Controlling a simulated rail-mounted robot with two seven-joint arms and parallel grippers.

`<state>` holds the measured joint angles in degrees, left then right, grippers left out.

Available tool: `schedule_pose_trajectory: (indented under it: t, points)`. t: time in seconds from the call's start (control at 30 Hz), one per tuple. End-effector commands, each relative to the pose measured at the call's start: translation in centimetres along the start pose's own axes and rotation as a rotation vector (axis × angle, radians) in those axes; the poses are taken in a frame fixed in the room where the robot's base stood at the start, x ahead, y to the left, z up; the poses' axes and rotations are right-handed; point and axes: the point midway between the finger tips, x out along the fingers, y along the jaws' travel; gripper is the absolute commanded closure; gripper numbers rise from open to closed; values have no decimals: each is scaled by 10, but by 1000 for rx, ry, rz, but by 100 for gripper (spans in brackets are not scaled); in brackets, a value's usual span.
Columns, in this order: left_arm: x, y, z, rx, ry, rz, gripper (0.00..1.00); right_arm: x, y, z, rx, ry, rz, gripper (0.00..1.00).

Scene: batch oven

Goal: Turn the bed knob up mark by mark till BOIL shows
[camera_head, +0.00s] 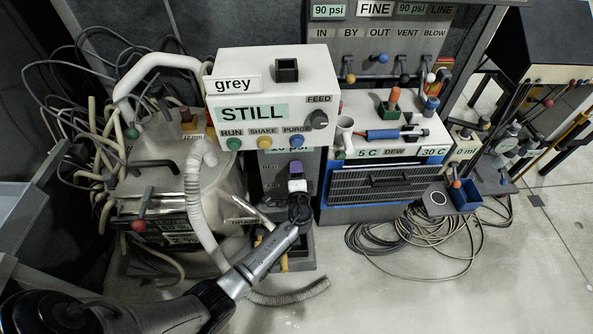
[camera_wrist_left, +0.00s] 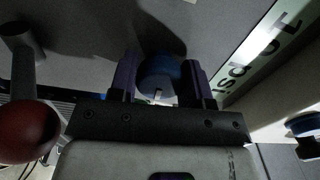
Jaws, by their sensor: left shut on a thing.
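My left gripper (camera_head: 296,170) reaches the grey panel below the white box. In the left wrist view its two purple fingers (camera_wrist_left: 160,88) are shut on a round dark blue knob (camera_wrist_left: 158,68), one finger on each side. A pale mark shows at the knob's near edge. In the head view the gripper hides this knob. The green display (camera_head: 254,112) on the white box reads STILL. A second pale green display (camera_wrist_left: 265,45), tilted in the left wrist view, shows letters ending in "psi"; its full text is cut off. My right gripper is not in view.
The white box has a FEED knob (camera_head: 319,119) and RUN, SHAKE and PURGE buttons (camera_head: 265,142). A red-ball lever (camera_wrist_left: 28,130) stands close beside the gripper in the left wrist view. A ribbed hose (camera_head: 203,215) hangs left of my arm. Coiled cables (camera_head: 430,240) lie on the floor.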

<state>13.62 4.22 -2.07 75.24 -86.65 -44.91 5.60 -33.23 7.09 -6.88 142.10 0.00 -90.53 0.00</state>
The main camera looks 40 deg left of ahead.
Motion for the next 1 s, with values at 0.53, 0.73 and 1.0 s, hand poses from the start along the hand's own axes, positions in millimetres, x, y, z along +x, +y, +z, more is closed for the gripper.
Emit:
schedule_pose_trajectory:
  t: [0.53, 0.73, 1.0]
  points:
    - [0, 0, 0, 68, 0, -1, 79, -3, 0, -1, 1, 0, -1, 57]
    - [0, 0, 0, 68, 0, -1, 53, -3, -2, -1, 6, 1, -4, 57]
    - [0, 0, 0, 67, 0, 0, 31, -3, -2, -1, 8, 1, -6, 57]
